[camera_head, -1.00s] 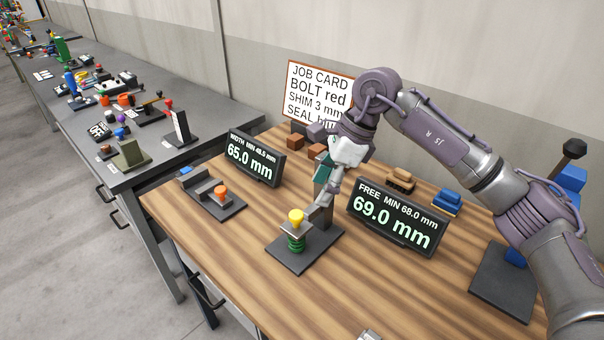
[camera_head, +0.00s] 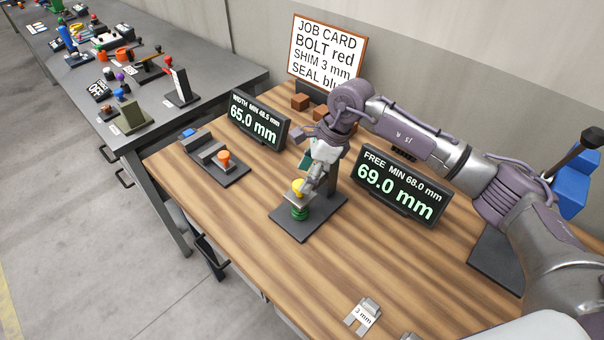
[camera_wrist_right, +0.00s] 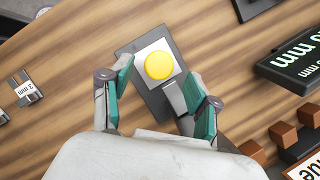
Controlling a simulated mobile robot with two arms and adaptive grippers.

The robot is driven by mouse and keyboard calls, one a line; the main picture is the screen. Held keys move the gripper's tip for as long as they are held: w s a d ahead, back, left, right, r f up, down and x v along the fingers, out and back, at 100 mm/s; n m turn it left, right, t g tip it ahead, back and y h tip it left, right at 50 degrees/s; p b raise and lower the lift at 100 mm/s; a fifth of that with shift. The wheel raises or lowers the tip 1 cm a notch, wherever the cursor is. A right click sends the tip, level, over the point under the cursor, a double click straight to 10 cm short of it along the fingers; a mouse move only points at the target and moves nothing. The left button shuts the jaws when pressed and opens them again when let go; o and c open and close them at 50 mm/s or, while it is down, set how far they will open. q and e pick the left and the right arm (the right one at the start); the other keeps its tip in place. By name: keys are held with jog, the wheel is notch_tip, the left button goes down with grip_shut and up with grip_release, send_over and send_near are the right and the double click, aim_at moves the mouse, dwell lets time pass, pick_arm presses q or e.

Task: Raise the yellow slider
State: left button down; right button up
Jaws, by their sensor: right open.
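The yellow slider knob (camera_head: 298,188) sits on a grey plate above a green spring (camera_head: 299,212), on a dark base (camera_head: 318,222) on the wooden table. From above, in the right wrist view, it is a round yellow cap (camera_wrist_right: 159,65) on a pale square plate. My right gripper (camera_head: 308,174) is open and close to the knob, tilted down from behind it. In the wrist view its teal fingers (camera_wrist_right: 160,75) are spread to either side of the cap, with visible gaps. My left gripper is not in view.
A display reading 69.0 mm (camera_head: 398,189) stands right of the base and one reading 65.0 mm (camera_head: 257,124) at the left, by a fixture with an orange knob (camera_head: 224,158). A post (camera_head: 331,176) rises behind the spring. The front table has free room.

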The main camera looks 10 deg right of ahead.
jog(key=shift+p+x, duration=0.3)
jog(key=shift+x, duration=1)
grip_shut()
